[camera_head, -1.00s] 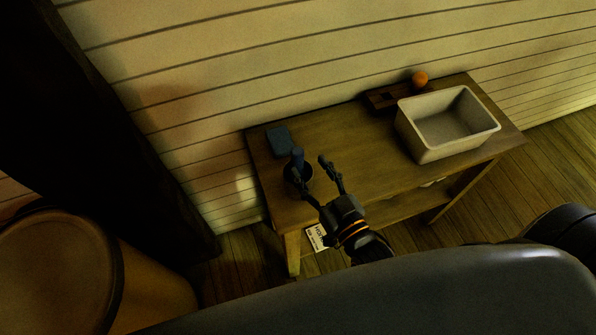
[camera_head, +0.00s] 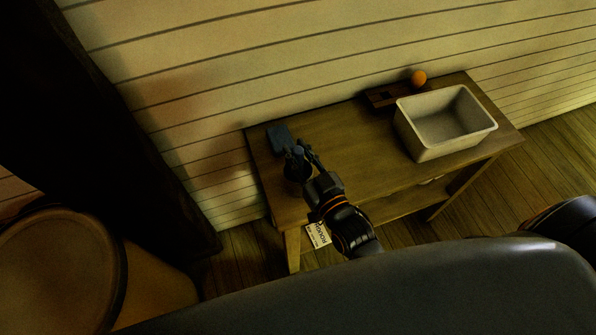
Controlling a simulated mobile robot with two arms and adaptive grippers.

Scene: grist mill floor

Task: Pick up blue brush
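The blue brush (camera_head: 297,153) stands upright in a dark cup (camera_head: 296,173) near the left end of the wooden table (camera_head: 350,140). Only its top shows, dim and partly covered by my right gripper. My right gripper (camera_head: 298,149) reaches over the cup from the lower right, its fingers at the brush's top. The fingers look closer together than before, but whether they grip the brush is too dark and small to tell. My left gripper is out of view.
A blue block (camera_head: 278,136) lies just behind the cup. A pale tub (camera_head: 445,150) stands on the table's right end. An orange ball (camera_head: 418,77) and dark wooden tray (camera_head: 382,97) are at the back. A barrel (camera_head: 60,265) stands left. The table's middle is clear.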

